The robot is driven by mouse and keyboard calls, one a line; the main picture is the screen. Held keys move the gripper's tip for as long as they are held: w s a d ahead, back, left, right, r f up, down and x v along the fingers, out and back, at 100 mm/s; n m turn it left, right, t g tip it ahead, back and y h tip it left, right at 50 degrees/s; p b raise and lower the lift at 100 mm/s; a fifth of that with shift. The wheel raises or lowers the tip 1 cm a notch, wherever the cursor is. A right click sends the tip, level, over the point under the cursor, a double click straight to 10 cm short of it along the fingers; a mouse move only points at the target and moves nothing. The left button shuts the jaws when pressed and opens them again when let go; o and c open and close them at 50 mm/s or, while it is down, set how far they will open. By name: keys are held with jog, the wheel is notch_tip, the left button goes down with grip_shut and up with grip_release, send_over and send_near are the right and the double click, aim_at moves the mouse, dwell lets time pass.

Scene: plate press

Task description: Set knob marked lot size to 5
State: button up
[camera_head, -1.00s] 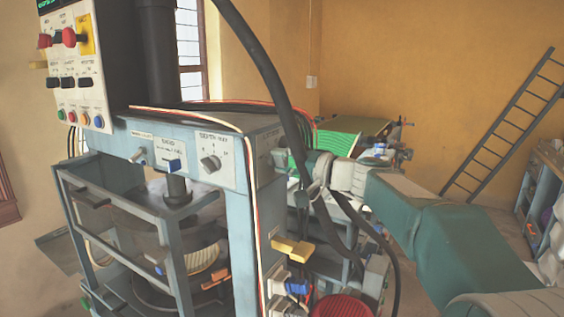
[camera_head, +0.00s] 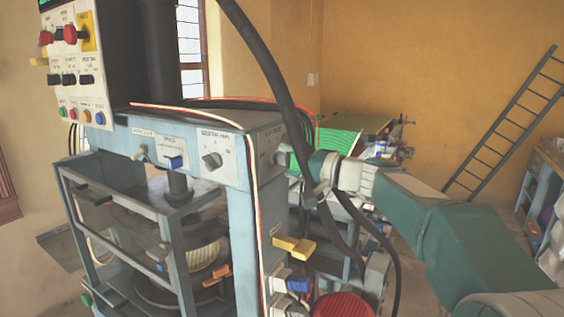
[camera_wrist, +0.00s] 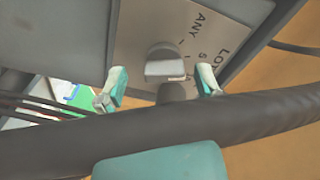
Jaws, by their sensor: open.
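The lot size plate (camera_wrist: 200,40) shows at an angle in the wrist view, with the words LOT and ANY and a 5 legible. Its grey knob (camera_wrist: 165,68) stands out from it; which mark it points to is unclear. My gripper (camera_wrist: 162,84) is open, one teal fingertip on each side of the knob; contact cannot be told. In the head view the plate (camera_head: 264,139) is on the right end of the blue press beam. My gripper (camera_head: 287,158) is beside it, partly hidden by a black cable.
The thick black cable (camera_head: 268,70) hangs close to my gripper and crosses the wrist view (camera_wrist: 160,120). Another knob (camera_head: 212,160) sits on the beam's front. Yellow-handled levers (camera_head: 294,246) and a red round part (camera_head: 342,306) are below.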

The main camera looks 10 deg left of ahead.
jog(key=v, duration=1)
jog(key=shift+d, duration=0.25)
jog(key=shift+s+f, duration=0.1)
